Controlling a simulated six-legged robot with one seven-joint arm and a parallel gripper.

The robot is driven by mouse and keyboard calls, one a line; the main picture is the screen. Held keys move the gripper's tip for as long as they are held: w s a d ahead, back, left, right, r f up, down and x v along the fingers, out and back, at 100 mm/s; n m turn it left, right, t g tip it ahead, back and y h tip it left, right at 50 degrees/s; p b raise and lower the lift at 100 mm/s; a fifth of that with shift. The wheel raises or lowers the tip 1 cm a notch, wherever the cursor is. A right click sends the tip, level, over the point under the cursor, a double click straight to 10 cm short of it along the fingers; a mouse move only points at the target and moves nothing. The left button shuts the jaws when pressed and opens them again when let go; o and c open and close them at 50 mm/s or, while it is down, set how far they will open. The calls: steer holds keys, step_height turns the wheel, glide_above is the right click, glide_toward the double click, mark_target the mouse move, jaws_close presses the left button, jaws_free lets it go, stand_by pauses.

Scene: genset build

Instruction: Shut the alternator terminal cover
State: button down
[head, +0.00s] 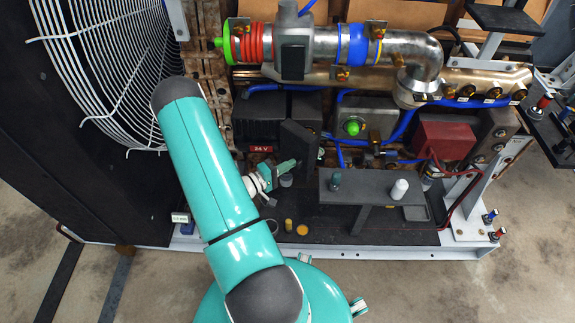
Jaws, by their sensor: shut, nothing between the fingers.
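A dark flat panel (300,146) stands out at an angle from the engine side, between the black 24 V box and the grey housing with a green knob. It looks like the alternator terminal cover, standing open, but I cannot be certain. My gripper (293,164) is small in the head view, at the lower part of this panel. It is shut and holds nothing. I cannot tell whether its fingertips touch the panel. The panel hides part of what lies behind it, and my teal arm hides part of the floor plate at left.
A black 24 V box (262,133) is left of the panel, and a grey housing (367,124) is right. A dark raised shelf (370,186) bears a white knob (399,189). A wire fan guard (105,70) is at left. Small coloured parts lie on the dark base plate.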

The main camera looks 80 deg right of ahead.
steer(key=shift+s+d+n+t+h, duration=0.1)
steer(key=shift+s+n+t+h, duration=0.3)
steer(key=shift+t, duration=0.1)
stand_by(0.6)
steer(key=shift+s+d+n+t+h, duration=0.1)
steer(key=shift+s+n+t+h, duration=0.2)
steer(key=shift+t, duration=0.1)
stand_by(0.3)
